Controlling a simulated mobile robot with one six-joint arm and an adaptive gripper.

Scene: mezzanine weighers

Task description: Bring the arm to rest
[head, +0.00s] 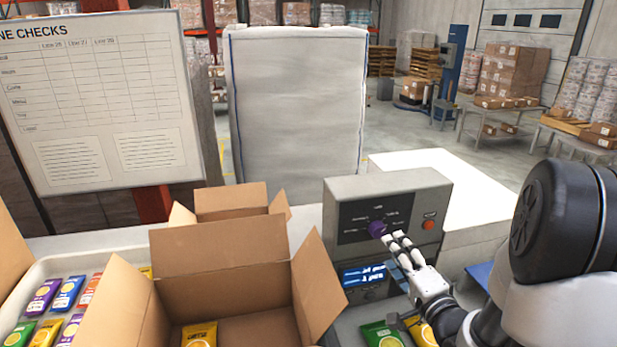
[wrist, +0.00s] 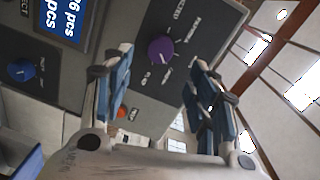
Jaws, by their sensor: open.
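My gripper (head: 397,247) is at the front of a grey control box (head: 345,188) in the head view, its fingertips close to a purple knob (head: 377,229). In the wrist view the gripper (wrist: 163,90) is open, with the purple knob (wrist: 160,51) beyond and between its fingers. Nothing is between the fingers themselves. I cannot tell whether a fingertip touches the knob. My arm comes in from the right of the head view.
A red button (head: 429,224) and a lit blue display (head: 364,275) are on the box. Open cardboard boxes (head: 215,250) stand left of it. A tray (head: 70,262) holds several colored packets. A green packet (head: 382,334) lies below the gripper. A whiteboard (head: 95,105) stands behind.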

